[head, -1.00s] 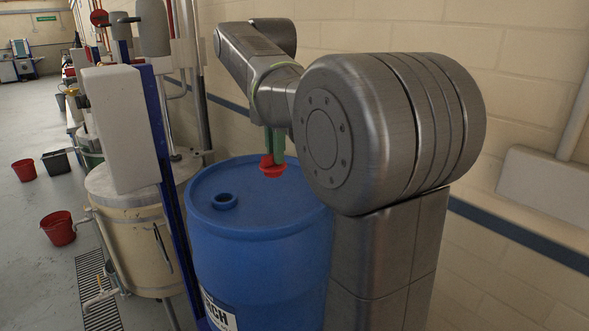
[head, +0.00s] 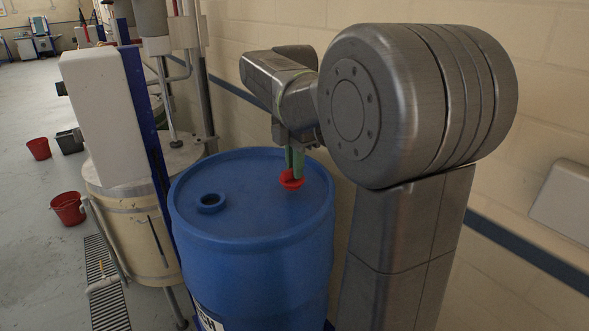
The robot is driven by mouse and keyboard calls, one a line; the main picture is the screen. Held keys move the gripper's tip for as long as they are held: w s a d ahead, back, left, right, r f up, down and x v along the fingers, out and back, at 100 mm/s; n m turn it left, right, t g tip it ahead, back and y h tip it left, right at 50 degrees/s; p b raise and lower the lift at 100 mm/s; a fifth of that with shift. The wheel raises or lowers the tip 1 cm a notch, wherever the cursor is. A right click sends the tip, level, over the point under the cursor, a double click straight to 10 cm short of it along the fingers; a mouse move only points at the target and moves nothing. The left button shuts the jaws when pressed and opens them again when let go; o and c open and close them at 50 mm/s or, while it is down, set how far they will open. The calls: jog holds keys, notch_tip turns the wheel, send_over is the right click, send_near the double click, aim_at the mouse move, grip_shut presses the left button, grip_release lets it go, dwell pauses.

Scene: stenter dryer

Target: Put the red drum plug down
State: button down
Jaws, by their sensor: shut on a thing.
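The red drum plug (head: 290,181) is held at the tips of my gripper (head: 294,170), whose green fingers point down and are shut on it. The plug is over the right part of the blue drum's lid (head: 245,215). It is very low over the lid, and I cannot tell whether it touches. The drum's open bung hole (head: 210,202), with a raised blue rim, is to the left of the plug. My arm hides part of the wall behind.
A cream vat (head: 135,230) with a white box (head: 103,115) on a blue post stands left of the drum. Red buckets (head: 68,208) and a floor grate (head: 106,285) lie farther left. A brick wall (head: 270,30) is close behind. Much of the lid is bare.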

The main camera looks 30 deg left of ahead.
jog(key=shift+f, duration=0.8)
jog(key=shift+f, duration=0.15)
jog(key=c, duration=1.4)
grip_release()
jog(key=shift+c, duration=0.2)
notch_tip(320, 180, up, 12)
jog(key=shift+r, duration=0.2)
jog(key=shift+f, duration=0.1)
jog(key=shift+f, duration=4.3)
